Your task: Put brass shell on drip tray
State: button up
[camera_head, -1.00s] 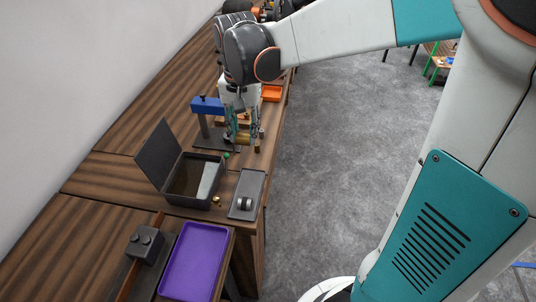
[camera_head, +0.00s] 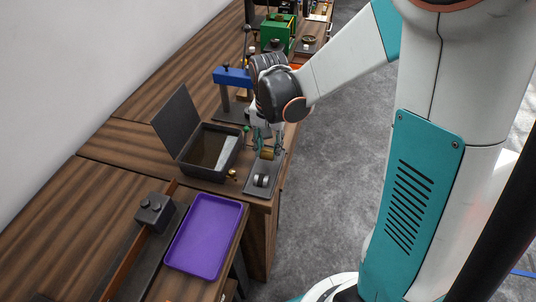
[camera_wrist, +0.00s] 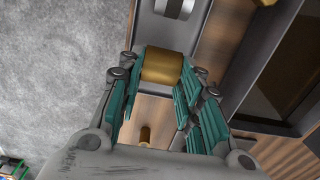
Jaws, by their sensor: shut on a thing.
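The brass shell (camera_head: 267,154), a short golden cylinder, is between the fingertips of my gripper (camera_head: 266,149). In the wrist view the shell (camera_wrist: 162,66) lies crosswise between the teal fingers, which are shut on it. A flat dark grey tray (camera_head: 252,190), which looks like the drip tray, lies near the counter's right edge and bears a silver cylinder (camera_head: 261,180). The shell is at the tray's far end, apart from the silver cylinder. I cannot tell whether the shell touches the tray.
An open dark box (camera_head: 185,170) with a raised lid stands left of the grey tray. A small brass piece (camera_head: 232,174) is between them. A purple tray (camera_head: 204,236) and a dark knobbed block (camera_head: 154,209) are nearer. A blue press (camera_head: 232,76) stands behind.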

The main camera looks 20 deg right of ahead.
aim_at(268, 149)
jog(key=shift+f+b, duration=0.5)
jog(key=shift+f, duration=1.15)
jog(key=shift+f, duration=0.2)
jog(key=o, duration=0.9)
jog(key=shift+r, duration=0.1)
